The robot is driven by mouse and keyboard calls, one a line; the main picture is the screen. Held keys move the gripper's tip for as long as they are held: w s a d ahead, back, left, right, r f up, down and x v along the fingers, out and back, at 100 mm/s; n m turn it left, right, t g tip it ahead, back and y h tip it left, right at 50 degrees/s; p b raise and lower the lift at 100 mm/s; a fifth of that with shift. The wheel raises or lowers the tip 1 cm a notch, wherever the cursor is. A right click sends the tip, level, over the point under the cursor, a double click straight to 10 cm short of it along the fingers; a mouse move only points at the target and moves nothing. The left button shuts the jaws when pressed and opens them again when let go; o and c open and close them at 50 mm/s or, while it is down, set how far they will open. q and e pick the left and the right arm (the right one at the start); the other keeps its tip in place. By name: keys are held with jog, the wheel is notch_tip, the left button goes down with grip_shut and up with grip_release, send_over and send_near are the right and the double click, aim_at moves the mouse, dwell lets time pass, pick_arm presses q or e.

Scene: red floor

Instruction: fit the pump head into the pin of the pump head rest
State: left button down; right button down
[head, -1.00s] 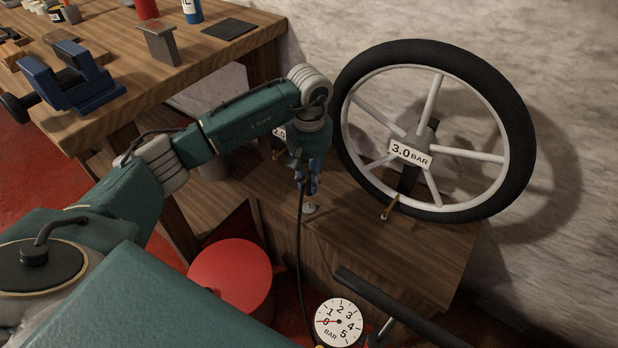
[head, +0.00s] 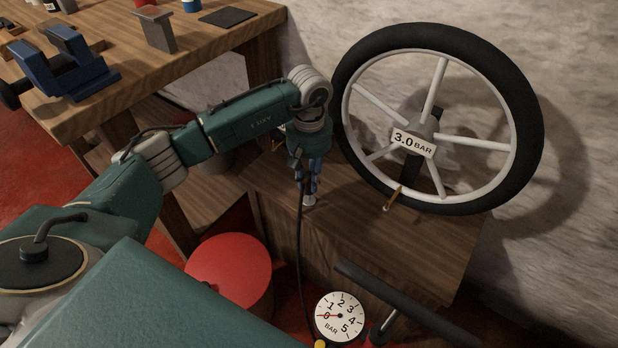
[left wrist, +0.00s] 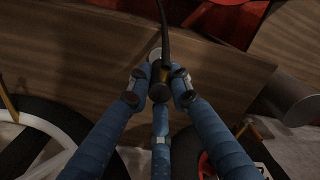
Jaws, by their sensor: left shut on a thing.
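The pump head (left wrist: 160,91) is dark with a brass-coloured part. In the left wrist view it sits between the blue fingers of my left gripper (head: 313,183), which are closed around it. Its black hose (head: 299,230) hangs down toward the pump. The pump head rest (head: 309,201) is a small pale round piece on the low wooden bench, directly below my left fingertips in the head view. It also shows as a pale disc (left wrist: 154,54) just beyond the pump head in the left wrist view. The pin is hidden, and I cannot tell whether pump head and rest touch. My right gripper is not in view.
A spoked wheel (head: 438,36) labelled 3.0 BAR stands right of my gripper, with a brass valve (head: 394,197) at its lower rim. The pump gauge (head: 340,316) and black handle (head: 400,300) are in front. A red round stool (head: 229,268) stands left of them.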

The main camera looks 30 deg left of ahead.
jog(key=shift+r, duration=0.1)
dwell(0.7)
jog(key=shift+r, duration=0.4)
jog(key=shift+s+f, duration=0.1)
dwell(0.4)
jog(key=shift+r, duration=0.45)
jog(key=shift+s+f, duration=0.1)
pick_arm(q)
jog(key=shift+b, duration=0.3)
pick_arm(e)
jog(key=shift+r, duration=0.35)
